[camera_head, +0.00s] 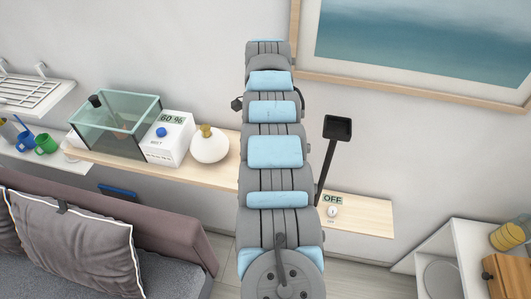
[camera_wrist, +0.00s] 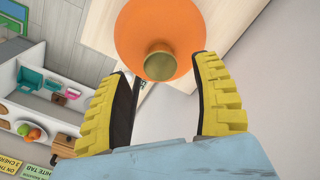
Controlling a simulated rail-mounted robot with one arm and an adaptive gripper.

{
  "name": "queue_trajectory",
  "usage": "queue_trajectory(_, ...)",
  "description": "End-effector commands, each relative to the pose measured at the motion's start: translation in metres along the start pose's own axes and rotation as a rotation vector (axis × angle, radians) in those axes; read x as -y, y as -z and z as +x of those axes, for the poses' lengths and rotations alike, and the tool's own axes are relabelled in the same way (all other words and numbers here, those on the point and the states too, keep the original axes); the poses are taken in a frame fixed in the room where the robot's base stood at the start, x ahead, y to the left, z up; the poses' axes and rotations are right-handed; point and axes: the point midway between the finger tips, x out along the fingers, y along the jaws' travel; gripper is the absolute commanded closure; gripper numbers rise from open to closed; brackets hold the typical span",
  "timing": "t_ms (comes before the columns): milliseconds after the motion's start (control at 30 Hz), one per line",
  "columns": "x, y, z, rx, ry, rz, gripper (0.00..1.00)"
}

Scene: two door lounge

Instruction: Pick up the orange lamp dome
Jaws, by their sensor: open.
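The orange lamp dome (camera_wrist: 160,25) is at the top of the wrist view, with a round brass knob (camera_wrist: 159,62) facing the camera. It appears to be over a pale wooden shelf (camera_wrist: 225,15). My gripper (camera_wrist: 163,68) is open, its two yellow ribbed fingers pointing at the dome. The knob lies between the fingertips in the picture; I see no clear grip or contact. In the head view my arm covers the middle of the shelf, and neither the orange dome nor my gripper shows.
In the head view a white dome with a gold knob (camera_head: 210,148), a white box with a display (camera_head: 166,140) and a glass tank (camera_head: 115,122) stand left of my arm. A black long-stemmed object (camera_head: 326,158) rises on the right, by an OFF dial (camera_head: 333,211).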

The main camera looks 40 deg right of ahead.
Motion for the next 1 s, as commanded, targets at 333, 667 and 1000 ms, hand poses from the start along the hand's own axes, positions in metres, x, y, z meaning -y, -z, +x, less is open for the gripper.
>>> queue_trajectory(333, 0.000, -0.001, 0.040, 0.001, -0.003, 0.001, 0.35)
queue_trajectory(667, 0.001, -0.002, 0.043, 0.001, -0.002, 0.000, 0.56)
queue_trajectory(1000, 0.001, -0.002, 0.043, 0.001, -0.002, 0.000, 1.00)
